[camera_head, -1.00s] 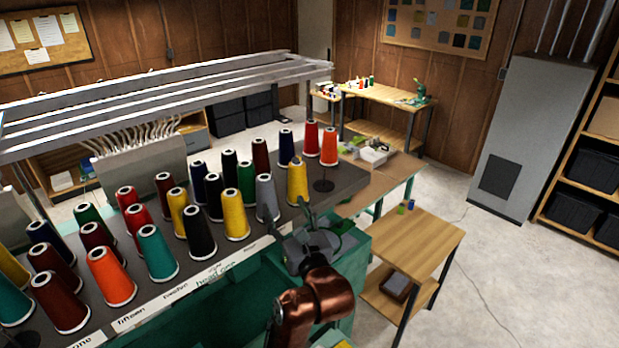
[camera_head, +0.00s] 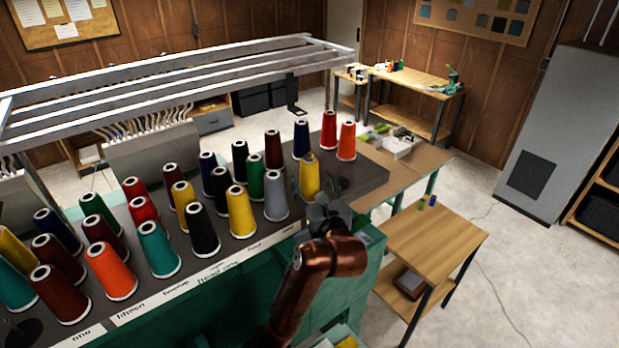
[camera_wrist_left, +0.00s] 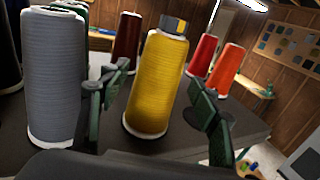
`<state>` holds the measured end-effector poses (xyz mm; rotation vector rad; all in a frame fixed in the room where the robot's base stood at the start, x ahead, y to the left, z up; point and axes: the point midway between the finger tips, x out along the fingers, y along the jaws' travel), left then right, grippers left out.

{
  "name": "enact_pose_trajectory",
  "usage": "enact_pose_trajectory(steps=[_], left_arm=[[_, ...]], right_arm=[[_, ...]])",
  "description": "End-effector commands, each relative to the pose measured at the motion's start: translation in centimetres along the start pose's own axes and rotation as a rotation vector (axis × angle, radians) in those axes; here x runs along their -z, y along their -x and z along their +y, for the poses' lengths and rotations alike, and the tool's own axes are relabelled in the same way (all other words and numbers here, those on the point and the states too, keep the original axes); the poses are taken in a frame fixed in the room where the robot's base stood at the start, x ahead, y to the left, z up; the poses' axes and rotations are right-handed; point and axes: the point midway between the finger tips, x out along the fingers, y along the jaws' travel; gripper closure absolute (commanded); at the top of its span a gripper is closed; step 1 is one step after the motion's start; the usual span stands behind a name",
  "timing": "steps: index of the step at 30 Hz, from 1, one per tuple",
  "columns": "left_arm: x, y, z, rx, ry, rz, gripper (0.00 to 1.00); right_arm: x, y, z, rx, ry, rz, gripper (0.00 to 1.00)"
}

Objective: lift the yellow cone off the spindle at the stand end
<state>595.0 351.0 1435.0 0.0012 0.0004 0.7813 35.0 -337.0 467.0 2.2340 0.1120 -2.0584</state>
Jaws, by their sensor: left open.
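The yellow cone (camera_head: 309,174) stands upright near the right end of the dark thread stand (camera_head: 362,180). In the left wrist view the yellow cone (camera_wrist_left: 157,85) stands between my left gripper's two green fingers, with a grey and yellow piece showing at its top. My left gripper (camera_head: 318,195) is open in front of the cone, at its lower part. In the left wrist view the left gripper (camera_wrist_left: 160,98) has one finger on each side of the cone, apparently with gaps. The spindle inside the cone is hidden. My right gripper is not in view.
A grey cone (camera_head: 276,196) stands close left of the yellow cone. A maroon cone (camera_head: 273,150), a navy cone (camera_head: 301,140), a red cone (camera_head: 329,130) and an orange cone (camera_head: 346,142) stand behind. A metal rail frame (camera_head: 200,75) runs above. A wooden side table (camera_head: 430,235) stands right.

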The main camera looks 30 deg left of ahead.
Motion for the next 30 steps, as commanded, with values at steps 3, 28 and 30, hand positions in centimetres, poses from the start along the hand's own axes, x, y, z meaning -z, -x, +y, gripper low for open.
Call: enact_pose_trajectory(steps=[3,28,30], left_arm=[[-0.3,-1.7,0.1,-0.005,-0.003,0.000,0.43],[0.0,-2.7,0.3,-0.005,0.000,0.000,0.76],[0.0,-2.7,0.3,-0.005,0.000,0.000,0.80]], right_arm=[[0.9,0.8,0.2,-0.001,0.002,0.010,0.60],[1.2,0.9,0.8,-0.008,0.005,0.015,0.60],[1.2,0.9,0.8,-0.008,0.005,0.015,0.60]])
